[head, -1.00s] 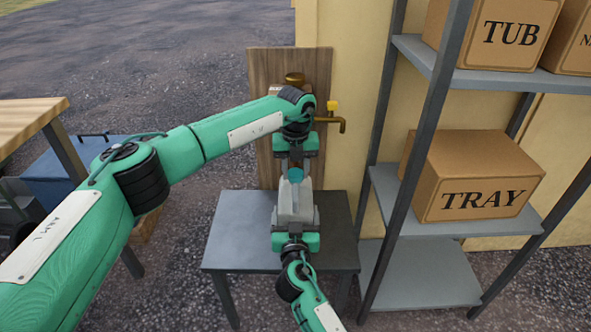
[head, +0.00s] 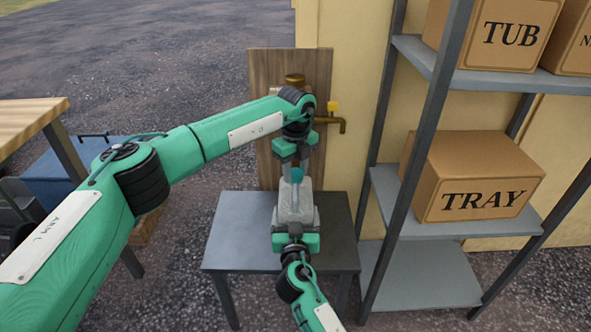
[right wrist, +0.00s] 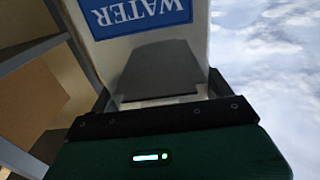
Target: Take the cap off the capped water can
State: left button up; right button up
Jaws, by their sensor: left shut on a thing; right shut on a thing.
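The water can (head: 294,200) is a pale grey container standing upright above the small metal table. A teal cap (head: 297,174) sits at its top. My left gripper (head: 294,169) comes down from above and is shut on the cap; its fingertips partly hide it. My right gripper (head: 295,222) is shut on the can's body from the near side. In the right wrist view the can (right wrist: 150,60) fills the middle, with a blue WATER label (right wrist: 137,14) upside down, and my right gripper (right wrist: 160,110) lies against it. I cannot tell whether the cap is still seated.
The small grey table (head: 230,235) is bare around the can. A shelf rack (head: 420,280) with a TRAY box (head: 480,175) and a TUB box (head: 495,35) is at the right.

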aim_at(296, 173)
pick_arm(q)
jog(key=shift+r, duration=0.1)
jog(key=shift+r, duration=1)
jog(key=shift+r, duration=2)
pick_arm(e)
jog(key=o, duration=1.8)
jog(key=shift+s, duration=0.1)
